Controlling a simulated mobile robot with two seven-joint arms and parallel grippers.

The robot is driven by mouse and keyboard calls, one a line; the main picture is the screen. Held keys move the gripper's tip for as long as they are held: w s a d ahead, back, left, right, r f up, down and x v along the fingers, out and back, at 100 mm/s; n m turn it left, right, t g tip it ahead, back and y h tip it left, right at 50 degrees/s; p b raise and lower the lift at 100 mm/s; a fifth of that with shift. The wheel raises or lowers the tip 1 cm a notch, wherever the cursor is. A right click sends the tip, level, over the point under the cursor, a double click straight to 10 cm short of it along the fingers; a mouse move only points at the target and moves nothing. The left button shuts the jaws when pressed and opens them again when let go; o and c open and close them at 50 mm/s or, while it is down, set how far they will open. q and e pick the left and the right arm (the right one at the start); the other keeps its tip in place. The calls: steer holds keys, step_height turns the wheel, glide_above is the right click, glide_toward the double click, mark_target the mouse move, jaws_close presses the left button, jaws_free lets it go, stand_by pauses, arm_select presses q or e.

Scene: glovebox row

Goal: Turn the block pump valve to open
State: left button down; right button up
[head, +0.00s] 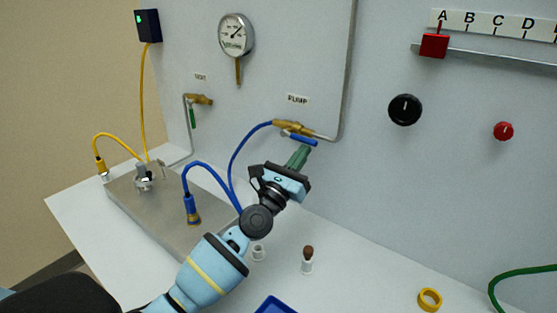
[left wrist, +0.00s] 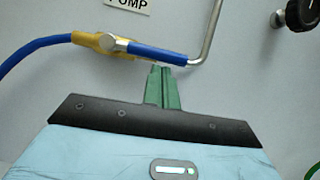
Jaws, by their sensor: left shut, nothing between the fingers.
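The pump valve is a brass body (head: 288,126) on the wall panel under a "PUMP" label, with a blue lever (head: 301,139). The lever points right and slightly down, roughly along the pipe line. In the left wrist view the brass body (left wrist: 92,41) is at upper left and the blue lever (left wrist: 158,54) extends right from its pivot. My left gripper (head: 304,149) has its green fingers shut and empty, with the tips just below the lever. In the left wrist view the fingertips (left wrist: 162,70) are close under the lever; contact is unclear. My right gripper is not in view.
A second valve (head: 198,99) with a hanging green lever is at left, below a gauge (head: 236,36). A blue hose (head: 240,150) meets the pump valve's left end. A metal plate (head: 190,222), small vial (head: 307,262) and yellow ring (head: 429,299) are on the bench. Black knob (head: 405,110) at right.

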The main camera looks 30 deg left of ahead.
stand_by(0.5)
arm_select(q)
steer(key=d+b+v, duration=0.1)
steer(key=v, duration=0.6)
steer(key=shift+s+a+f, duration=0.2)
steer(key=shift+s+a, duration=0.15)
steer(key=shift+a, duration=0.2)
steer(key=shift+f, duration=0.1)
